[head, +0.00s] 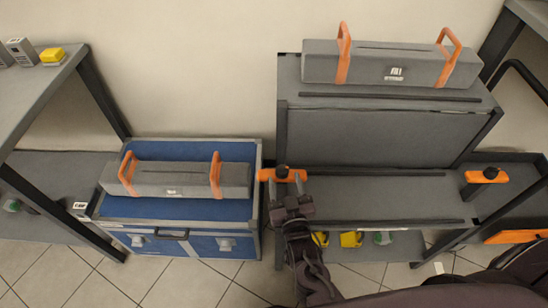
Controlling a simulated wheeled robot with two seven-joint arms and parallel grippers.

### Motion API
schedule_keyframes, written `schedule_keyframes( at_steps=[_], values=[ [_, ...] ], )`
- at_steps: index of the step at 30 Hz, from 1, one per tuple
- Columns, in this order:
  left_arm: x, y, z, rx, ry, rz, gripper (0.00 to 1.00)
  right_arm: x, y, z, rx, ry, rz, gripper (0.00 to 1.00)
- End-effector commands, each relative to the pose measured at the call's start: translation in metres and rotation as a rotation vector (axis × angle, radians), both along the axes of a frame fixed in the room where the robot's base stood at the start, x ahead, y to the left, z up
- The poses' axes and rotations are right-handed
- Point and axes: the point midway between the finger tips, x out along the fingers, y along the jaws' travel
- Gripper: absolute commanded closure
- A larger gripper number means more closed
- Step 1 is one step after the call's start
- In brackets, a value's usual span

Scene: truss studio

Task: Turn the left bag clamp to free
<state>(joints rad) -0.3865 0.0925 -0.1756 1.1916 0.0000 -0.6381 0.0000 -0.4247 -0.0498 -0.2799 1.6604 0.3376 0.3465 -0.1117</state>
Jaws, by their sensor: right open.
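The left bag clamp (267,175) is an orange bar with a dark knob (282,171) on top, at the left front corner of the grey rack. The bar lies roughly crosswise in the picture. The right bag clamp (487,176) is a similar orange bar with a dark knob, at the rack's right side. My right gripper (287,190) is open, just below the left clamp in the picture, its dark fingers close to the knob and overlapping the clamp's lower edge. I cannot tell whether they touch it. My left gripper is not in view.
A grey bag (370,62) with orange straps lies on the rack's upper shelf (300,97). Another bag (140,180) lies on a blue case (210,208) at left. A grey shelf unit (30,95) stands far left. Yellow items (351,239) sit low under the rack.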

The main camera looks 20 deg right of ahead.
Motion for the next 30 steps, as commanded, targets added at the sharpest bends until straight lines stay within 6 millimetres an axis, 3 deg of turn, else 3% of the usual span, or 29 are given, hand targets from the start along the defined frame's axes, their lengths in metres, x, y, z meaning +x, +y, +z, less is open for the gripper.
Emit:
schedule_keyframes(
  at_steps=[6,12,23,30],
  values=[
    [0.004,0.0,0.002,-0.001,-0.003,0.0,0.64,0.037,-0.003,0.0,-0.001,-0.001,0.0,0.45],
    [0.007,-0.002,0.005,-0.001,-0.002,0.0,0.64,0.061,-0.005,-0.001,0.0,0.002,0.002,0.45],
    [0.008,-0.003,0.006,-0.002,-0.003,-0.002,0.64,0.067,-0.005,-0.001,0.0,0.004,0.002,0.45],
    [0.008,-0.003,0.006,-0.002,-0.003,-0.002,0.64,0.067,-0.005,-0.001,0.0,0.004,0.002,0.75]
  ],
)
